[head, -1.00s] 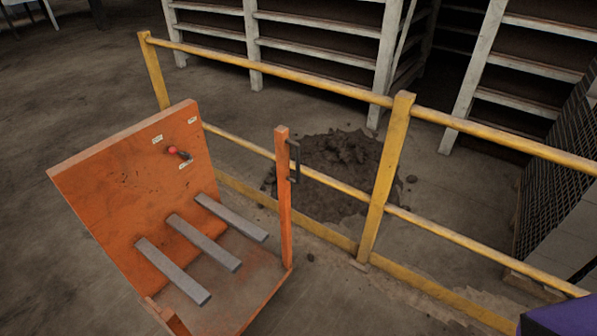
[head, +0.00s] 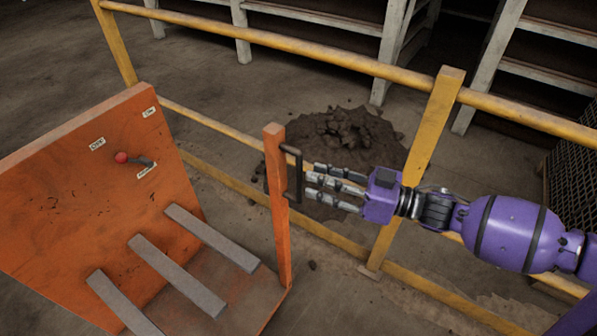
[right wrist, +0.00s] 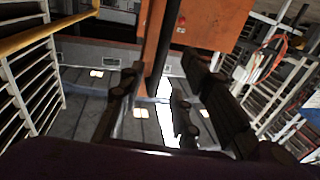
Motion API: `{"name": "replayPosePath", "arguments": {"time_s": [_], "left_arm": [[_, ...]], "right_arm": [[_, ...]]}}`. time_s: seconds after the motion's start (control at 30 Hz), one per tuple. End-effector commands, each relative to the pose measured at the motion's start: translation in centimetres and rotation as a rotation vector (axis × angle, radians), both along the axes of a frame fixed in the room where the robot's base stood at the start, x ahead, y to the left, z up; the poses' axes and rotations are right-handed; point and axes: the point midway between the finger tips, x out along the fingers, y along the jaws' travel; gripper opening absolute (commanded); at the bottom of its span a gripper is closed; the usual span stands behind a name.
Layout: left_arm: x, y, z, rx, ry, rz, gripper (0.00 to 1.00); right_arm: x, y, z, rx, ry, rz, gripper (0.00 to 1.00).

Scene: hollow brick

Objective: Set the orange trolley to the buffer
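The orange trolley (head: 70,170) stands at the left in the head view. It has a tall back panel with a red-knobbed lever (head: 122,158), grey bars across its bed and an orange corner post (head: 278,210). A dark upright handle (head: 296,178) is fixed to the post's right side. My right gripper (head: 312,184) reaches in from the right with its fingertips at the handle. In the right wrist view its fingers (right wrist: 165,90) are spread, with the dark handle (right wrist: 172,45) between them and beyond; contact is unclear. My left gripper is out of view. No marked buffer is recognisable.
A yellow railing (head: 436,135) runs close behind the trolley and my right arm. Beyond it lie a dark rubble heap (head: 345,135) and pale shelving (head: 395,50). A mesh panel (head: 575,165) stands at the far right.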

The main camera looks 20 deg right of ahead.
Motion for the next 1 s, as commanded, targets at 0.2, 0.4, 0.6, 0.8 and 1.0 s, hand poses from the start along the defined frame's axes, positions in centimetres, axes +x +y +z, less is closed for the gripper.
{"name": "replayPosePath", "arguments": {"time_s": [0.2,0.4,0.6,0.8,1.0], "left_arm": [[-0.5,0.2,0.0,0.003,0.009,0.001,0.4],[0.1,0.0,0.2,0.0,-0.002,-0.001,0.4],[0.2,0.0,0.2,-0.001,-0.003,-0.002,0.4],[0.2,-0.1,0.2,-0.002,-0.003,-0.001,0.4],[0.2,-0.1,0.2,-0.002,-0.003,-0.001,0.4]], "right_arm": [[2.5,2.8,0.2,0.002,-0.004,-0.001,0.31],[3.5,4.1,0.1,-0.001,-0.002,-0.001,0.31],[3.7,4.2,0.0,-0.001,0.0,-0.002,0.31],[3.6,4.2,0.0,-0.001,0.0,-0.002,0.17],[3.6,4.2,0.0,-0.001,0.0,-0.002,0.0]]}}
